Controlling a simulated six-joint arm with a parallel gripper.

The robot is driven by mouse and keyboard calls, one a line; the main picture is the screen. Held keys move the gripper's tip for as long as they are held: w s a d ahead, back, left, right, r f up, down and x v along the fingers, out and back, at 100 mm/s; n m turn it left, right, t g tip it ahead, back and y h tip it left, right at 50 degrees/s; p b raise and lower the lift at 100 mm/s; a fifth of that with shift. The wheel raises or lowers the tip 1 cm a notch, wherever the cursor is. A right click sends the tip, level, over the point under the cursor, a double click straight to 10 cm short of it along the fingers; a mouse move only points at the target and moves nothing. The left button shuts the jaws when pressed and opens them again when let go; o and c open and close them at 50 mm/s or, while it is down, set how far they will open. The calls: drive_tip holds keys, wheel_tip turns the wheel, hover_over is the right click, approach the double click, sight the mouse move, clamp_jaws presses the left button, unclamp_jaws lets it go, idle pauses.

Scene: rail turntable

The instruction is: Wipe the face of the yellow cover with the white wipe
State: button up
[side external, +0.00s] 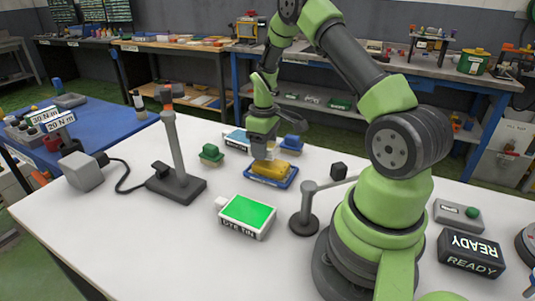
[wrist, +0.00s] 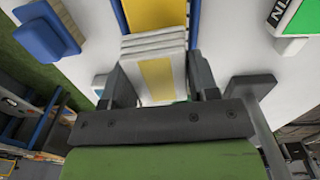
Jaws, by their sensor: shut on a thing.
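The yellow cover (side external: 270,169) lies in a blue tray (side external: 270,182) on the white table, under my gripper (side external: 262,151). In the wrist view the yellow cover (wrist: 155,14) shows at the top, between blue tray edges. My gripper (wrist: 160,75) is shut on the white wipe (wrist: 154,46), a folded stack of pale layers with a yellow strip on the side facing the camera. The wipe is at or just above the cover; I cannot tell whether they touch. The wipe is mostly hidden in the side view.
A green-topped tin (side external: 246,212) stands in front of the tray. A green block (side external: 211,154) and a blue block (side external: 291,143) stand near it. The table's front left is clear.

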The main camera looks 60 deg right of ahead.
drive_tip(key=shift+r, duration=2.85)
drive_tip(key=shift+a, duration=0.1)
drive_tip(key=s+a+r, duration=0.1)
drive_tip(key=a+r, duration=0.2)
drive_tip(key=a, duration=0.6)
drive_tip(key=a+r, duration=0.3)
drive_tip(key=a, duration=0.7)
drive_tip(key=shift+s+r+m, duration=0.25)
drive_tip(key=shift+s+m, duration=0.15)
drive_tip(key=shift+d, duration=0.15)
